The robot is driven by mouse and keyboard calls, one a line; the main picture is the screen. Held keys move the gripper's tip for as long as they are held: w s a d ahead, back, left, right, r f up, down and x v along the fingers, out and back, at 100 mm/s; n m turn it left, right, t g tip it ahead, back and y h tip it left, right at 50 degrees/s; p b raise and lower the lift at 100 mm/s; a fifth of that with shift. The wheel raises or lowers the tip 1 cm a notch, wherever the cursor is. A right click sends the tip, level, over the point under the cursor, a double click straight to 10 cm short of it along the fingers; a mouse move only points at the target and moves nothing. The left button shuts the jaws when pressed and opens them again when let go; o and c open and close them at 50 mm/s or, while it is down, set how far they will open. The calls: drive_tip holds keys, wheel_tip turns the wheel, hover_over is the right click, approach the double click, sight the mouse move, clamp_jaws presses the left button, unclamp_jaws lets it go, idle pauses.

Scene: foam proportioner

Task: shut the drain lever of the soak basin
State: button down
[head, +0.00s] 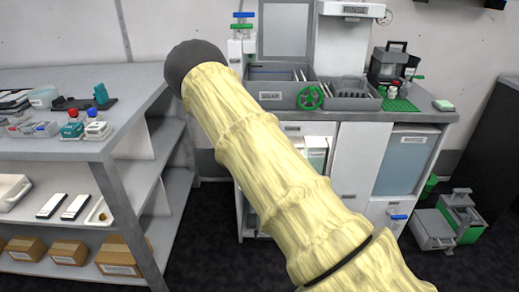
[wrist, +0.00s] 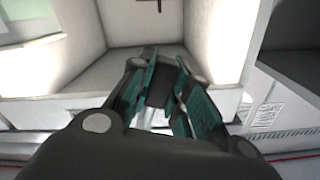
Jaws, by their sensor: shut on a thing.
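The soak basin (head: 271,96), a grey sink with a label reading SOAK on its front, is set in the bench at the back in the head view. My arm crosses in front of the cabinet below it. My gripper is hidden in that view. In the wrist view my gripper (wrist: 160,92) is shut, its teal pads on either side of a dark grey piece (wrist: 157,95). Only a small part of the piece shows, so I cannot tell whether it is the drain lever. No drain lever can be made out below the basin in the head view.
A blue lever (head: 398,217) is low on the right cabinet. A shelf unit (head: 95,150) with boxes and bottles stands left. In the wrist view, pale walls (wrist: 140,40) form a recess beyond the fingers.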

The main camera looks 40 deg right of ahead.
drive_tip(key=m, duration=0.1)
drive_tip(key=w+a+r+m, duration=0.1)
drive_tip(key=m, duration=0.1)
drive_tip(key=shift+a, duration=0.2)
wheel_tip(320, 180, up, 6)
drive_tip(key=w+a+m+b, duration=0.1)
drive_tip(key=a+m+b, duration=0.1)
drive_tip(key=m, duration=0.8)
drive_tip(key=shift+w+a+m, duration=0.2)
drive_tip(key=shift+w+m, duration=0.2)
drive_tip(key=c, duration=1.3)
unclamp_jaws()
drive_tip(key=v, duration=1.2)
